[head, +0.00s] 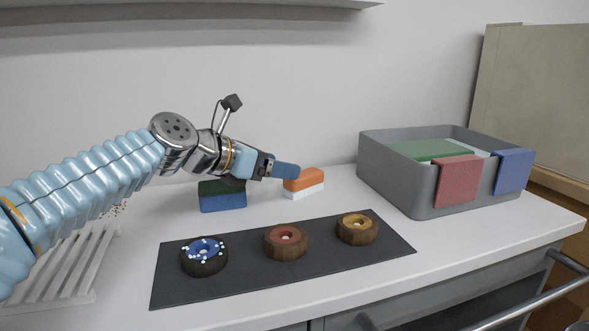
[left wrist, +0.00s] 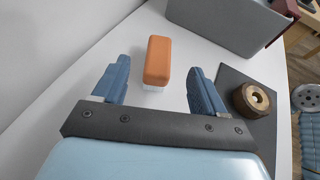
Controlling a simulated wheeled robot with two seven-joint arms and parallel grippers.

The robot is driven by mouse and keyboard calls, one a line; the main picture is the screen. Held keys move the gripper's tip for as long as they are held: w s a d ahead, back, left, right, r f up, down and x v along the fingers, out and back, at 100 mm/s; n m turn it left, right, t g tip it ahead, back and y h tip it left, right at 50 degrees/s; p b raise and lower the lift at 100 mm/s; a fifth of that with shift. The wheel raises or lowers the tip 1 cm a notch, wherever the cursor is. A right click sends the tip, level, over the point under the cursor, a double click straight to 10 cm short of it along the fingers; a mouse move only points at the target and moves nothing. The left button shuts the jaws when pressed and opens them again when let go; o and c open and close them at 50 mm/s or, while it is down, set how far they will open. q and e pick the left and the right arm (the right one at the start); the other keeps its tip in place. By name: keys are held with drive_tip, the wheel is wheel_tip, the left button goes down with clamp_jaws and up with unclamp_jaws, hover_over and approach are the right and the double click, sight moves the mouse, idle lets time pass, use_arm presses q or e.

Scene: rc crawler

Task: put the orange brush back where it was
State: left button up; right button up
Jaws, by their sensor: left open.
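The orange brush (head: 304,180) has an orange block top over a white lower part. It rests on the white table near the wall, left of the grey bin. My left gripper (head: 285,171) reaches in from the left, just beside the brush in the head view. In the left wrist view the brush (left wrist: 158,60) lies ahead, between the lines of the two spread blue fingers (left wrist: 157,88). The left gripper is open and holds nothing. Whether a finger touches the brush cannot be told. My right gripper is not in view.
A dark mat (head: 330,262) holds three wheels: blue (head: 204,257), red (head: 286,242) and yellow (head: 357,229). A green and blue block (head: 222,199) stands under my left wrist. A grey bin (head: 395,185) with cloths is right; a white rack (head: 70,265) is left.

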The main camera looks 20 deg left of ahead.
use_arm(q)
drive_tip(key=v, duration=0.4)
drive_tip(key=shift+s+a+r, duration=0.1)
drive_tip(key=shift+s+a, duration=0.05)
